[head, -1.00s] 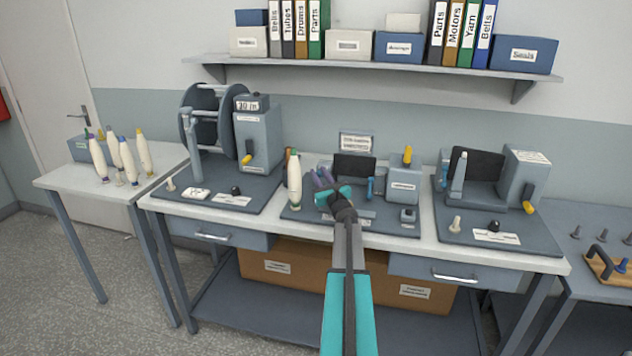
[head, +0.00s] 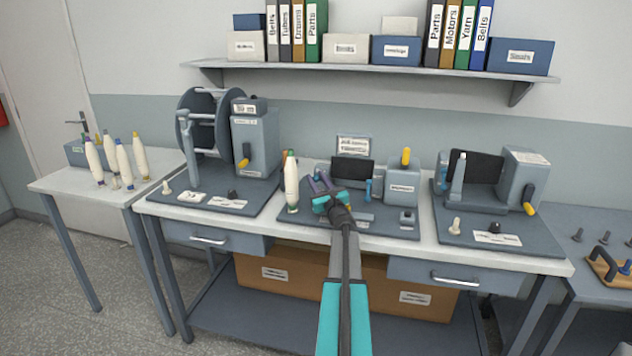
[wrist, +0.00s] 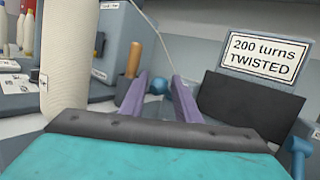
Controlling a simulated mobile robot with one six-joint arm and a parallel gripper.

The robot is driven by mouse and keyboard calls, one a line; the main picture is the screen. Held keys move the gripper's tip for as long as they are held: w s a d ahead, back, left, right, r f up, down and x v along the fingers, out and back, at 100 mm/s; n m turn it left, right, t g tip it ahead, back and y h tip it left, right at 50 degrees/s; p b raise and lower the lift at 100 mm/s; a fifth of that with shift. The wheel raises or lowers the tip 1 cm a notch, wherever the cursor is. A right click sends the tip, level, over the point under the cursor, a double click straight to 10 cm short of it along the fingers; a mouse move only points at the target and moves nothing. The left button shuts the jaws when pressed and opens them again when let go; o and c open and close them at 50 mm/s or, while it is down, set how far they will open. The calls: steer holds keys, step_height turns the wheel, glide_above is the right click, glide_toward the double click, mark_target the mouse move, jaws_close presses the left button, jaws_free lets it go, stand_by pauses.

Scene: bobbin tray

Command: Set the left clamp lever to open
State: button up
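My gripper (head: 319,180) has two purple fingers and reaches over the middle station on the bench. In the wrist view the fingers (wrist: 160,88) are apart. A blue knob (wrist: 157,86), which looks like the left clamp lever, shows in the gap between them. I cannot tell whether it touches either finger, and its lower part is hidden. In the head view my gripper hides most of this lever. A second blue lever (head: 368,190) stands upright to the right of the dark panel (head: 352,170). It also shows at the right edge of the wrist view (wrist: 299,152).
A white bobbin with a green tip (head: 291,185) stands close left of my gripper. A grey box with a yellow handle (head: 403,183) is to the right. A wooden peg (wrist: 133,58) and a "200 turns TWISTED" sign (wrist: 265,57) are behind. Other machines flank the station.

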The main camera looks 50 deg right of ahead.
steer(key=shift+o, duration=0.8)
steer(key=shift+r, duration=0.1)
steer(key=shift+s+a, duration=0.1)
steer(key=shift+s, duration=0.05)
steer(key=shift+b+v, duration=0.4)
steer(key=shift+v, duration=0.8)
steer(key=shift+b+v, duration=1.2)
steer(key=shift+v, duration=4.4)
